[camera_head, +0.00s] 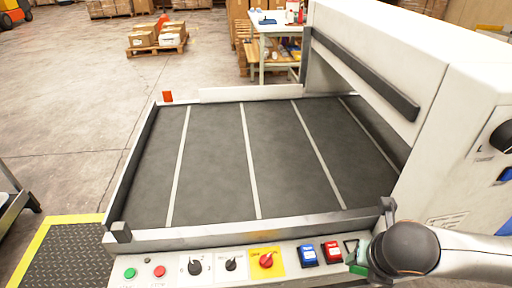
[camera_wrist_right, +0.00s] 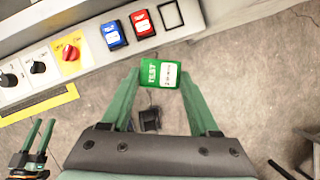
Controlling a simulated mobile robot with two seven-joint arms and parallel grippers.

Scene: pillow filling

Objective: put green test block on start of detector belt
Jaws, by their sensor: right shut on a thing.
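The green test block (camera_wrist_right: 160,73), with a white label, is held between the green fingers of my right gripper (camera_wrist_right: 160,85) in the right wrist view. It hangs above the floor, just off the front of the control panel. In the head view my right gripper (camera_head: 358,262) is at the panel's right end, mostly hidden by my wrist; only a bit of green shows. The detector belt (camera_head: 215,160) is dark grey with white cross lines and bare. It runs right into the detector housing (camera_head: 445,80). My left gripper (camera_wrist_right: 36,142) shows at the lower left of the wrist view, empty, fingers apart.
The panel holds a blue block (camera_head: 307,255), a red block (camera_head: 332,251) and an empty outlined slot (camera_wrist_right: 171,15). Knobs and buttons sit to their left. A metal rail (camera_head: 250,230) edges the belt's near side. An orange lamp (camera_head: 167,96) stands at the far left corner.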

